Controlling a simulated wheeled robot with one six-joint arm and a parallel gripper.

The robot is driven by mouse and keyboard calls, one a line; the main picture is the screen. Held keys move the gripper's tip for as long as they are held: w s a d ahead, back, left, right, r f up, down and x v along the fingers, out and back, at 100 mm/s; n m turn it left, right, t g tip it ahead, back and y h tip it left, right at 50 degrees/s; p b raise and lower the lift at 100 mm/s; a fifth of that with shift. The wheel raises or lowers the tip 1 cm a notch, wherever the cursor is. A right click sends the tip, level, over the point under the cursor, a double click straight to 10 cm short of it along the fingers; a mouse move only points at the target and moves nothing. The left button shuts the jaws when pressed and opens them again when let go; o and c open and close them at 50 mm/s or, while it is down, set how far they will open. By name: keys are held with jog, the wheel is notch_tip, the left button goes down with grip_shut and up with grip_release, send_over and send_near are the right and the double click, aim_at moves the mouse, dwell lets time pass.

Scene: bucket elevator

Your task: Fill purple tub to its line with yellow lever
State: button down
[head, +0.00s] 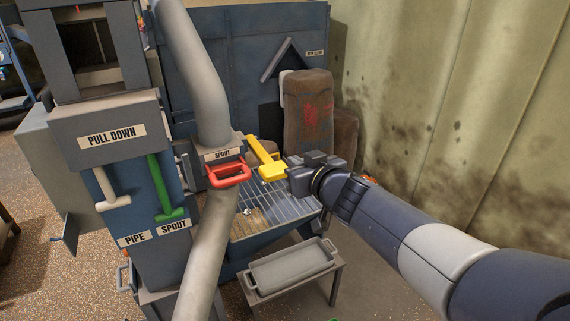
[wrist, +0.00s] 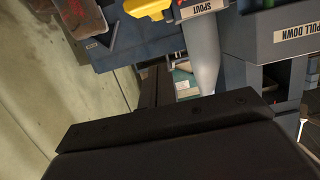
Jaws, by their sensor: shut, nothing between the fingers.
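The yellow lever (head: 267,160) slants down from beside the sack to a thick yellow handle end above the grated hopper. My gripper (head: 289,174) is shut and empty, right beside that handle end; whether it touches cannot be told. In the wrist view the yellow lever (wrist: 147,8) shows at the top edge, and dark parts of my gripper fill the lower part. I see no purple tub or fill line in either view.
A red spout handle (head: 229,175) sits just left of the lever on the grey pipe (head: 207,240). A green lever (head: 166,190) and a pale lever (head: 108,190) hang on the left housing. A sack (head: 307,110) stands behind. A grey tray (head: 290,268) rests on a low stand in front.

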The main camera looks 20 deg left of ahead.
send_over(278, 171)
jog(key=shift+s+d+f, duration=0.1)
jog(key=shift+f, duration=0.5)
jog(key=shift+s+d+f, duration=0.1)
jog(key=shift+f, duration=0.45)
jog(key=f, duration=0.1)
jog(key=f+b, duration=0.1)
jog(key=shift+w+a+f+b, duration=0.15)
jog(key=shift+w+f+b, duration=0.05)
jog(key=shift+f+b, duration=0.45)
jog(key=shift+f, duration=0.45)
